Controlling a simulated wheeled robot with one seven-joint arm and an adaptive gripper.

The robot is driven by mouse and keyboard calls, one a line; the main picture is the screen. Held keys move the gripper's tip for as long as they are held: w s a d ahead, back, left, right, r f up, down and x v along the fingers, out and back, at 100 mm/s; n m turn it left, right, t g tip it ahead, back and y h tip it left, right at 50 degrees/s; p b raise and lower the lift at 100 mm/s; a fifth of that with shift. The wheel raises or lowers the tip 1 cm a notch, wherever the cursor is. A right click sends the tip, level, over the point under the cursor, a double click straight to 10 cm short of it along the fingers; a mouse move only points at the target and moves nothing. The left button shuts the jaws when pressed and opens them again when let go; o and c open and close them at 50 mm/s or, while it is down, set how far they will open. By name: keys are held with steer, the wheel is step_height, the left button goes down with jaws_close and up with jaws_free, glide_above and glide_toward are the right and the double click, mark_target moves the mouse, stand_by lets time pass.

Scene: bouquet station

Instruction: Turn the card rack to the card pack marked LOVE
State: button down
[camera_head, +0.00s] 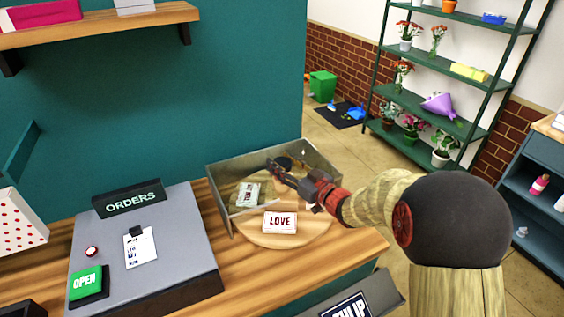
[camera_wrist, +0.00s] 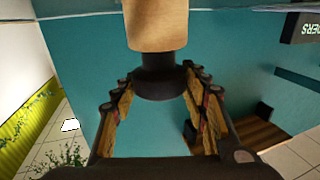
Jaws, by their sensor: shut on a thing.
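The card rack is a round wooden turntable (camera_head: 258,236) inside a grey-walled tray (camera_head: 222,208). The card pack marked LOVE (camera_head: 280,222) lies on its front part, label facing the head camera. A greenish card pack (camera_head: 248,194) lies on its left; another pale item on the right is partly hidden by my gripper. My gripper (camera_head: 277,171) reaches over the rack's far side. In the wrist view, its fingers (camera_wrist: 160,88) are spread around a dark knob (camera_wrist: 162,82) with a wooden post (camera_wrist: 157,25), and it is shut on this. Exact finger contact is hard to see.
A grey order board (camera_head: 180,250) with an ORDERS sign (camera_head: 128,198) and a green OPEN sign (camera_head: 86,282) stands left of the tray. A teal wall (camera_head: 190,110) rises behind the counter. A plant shelf (camera_head: 440,110) stands farther back right.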

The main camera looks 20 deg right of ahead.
steer(key=shift+d+r+n+g+y+p, duration=0.1)
steer(key=shift+n+g+y+p, duration=0.75)
steer(key=shift+n+g+y, duration=0.45)
steer(key=shift+r+n+g+y+p, duration=0.1)
steer(key=shift+n+g+y+p, duration=0.85)
steer(key=shift+y, duration=0.55)
steer(key=shift+n+g+y, duration=0.4)
steer(key=shift+n+g, duration=0.05)
steer(key=c, duration=1.5)
jaws_free()
steer(key=o, duration=0.5)
steer(key=shift+f, duration=0.15)
steer(key=v, duration=1.2)
steer(key=shift+w, duration=0.1)
